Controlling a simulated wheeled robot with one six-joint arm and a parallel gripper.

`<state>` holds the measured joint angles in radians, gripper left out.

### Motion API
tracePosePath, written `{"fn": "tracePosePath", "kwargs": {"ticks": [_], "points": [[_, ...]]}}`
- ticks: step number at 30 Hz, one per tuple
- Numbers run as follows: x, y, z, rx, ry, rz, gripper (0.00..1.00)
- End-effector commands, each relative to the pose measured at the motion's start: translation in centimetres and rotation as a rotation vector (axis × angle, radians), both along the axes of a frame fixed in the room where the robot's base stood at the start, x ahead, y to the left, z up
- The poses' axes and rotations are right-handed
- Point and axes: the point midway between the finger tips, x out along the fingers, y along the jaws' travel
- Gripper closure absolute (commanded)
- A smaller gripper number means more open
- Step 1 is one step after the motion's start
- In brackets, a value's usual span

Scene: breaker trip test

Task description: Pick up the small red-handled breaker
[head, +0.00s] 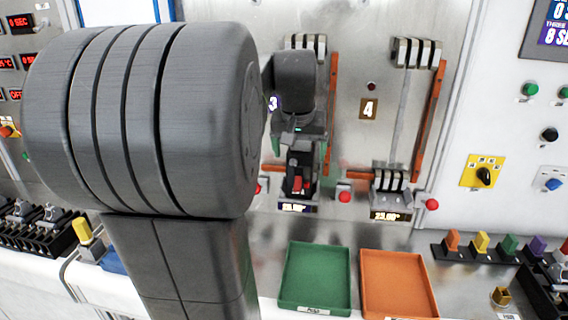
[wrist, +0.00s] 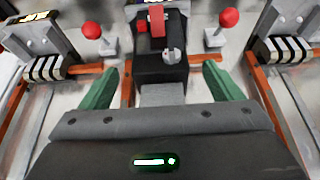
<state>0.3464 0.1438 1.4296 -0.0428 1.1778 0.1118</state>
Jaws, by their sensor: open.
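The small breaker (head: 298,186) has a black body and a red handle, and sits at the bottom of station 3 on the metal panel. In the wrist view the breaker (wrist: 160,68) lies ahead and centred between my fingers, with its red handle (wrist: 157,24) near the top edge. My gripper (wrist: 163,66) is open, its green fingers spread to either side of the breaker with gaps visible on both sides. In the head view my gripper (head: 299,146) is just above the breaker, and its fingers are mostly hidden.
Red knobs (wrist: 229,18) (wrist: 92,30) flank the breaker. Orange bars (head: 333,105) run beside station 3. Station 4 (head: 369,108) is to the right. A green tray (head: 290,300) and an orange tray (head: 374,308) lie below. My arm covers the left of the head view.

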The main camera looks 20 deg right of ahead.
Motion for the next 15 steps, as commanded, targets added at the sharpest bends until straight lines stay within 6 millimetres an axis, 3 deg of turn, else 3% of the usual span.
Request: {"fn": "tracePosePath", "kwargs": {"ticks": [8,15], "points": [[2.9,-1.4,0.1,0.001,0.001,-0.001,0.15],[3.8,-1.8,-2.6,0.000,0.001,0.000,0.15]]}}
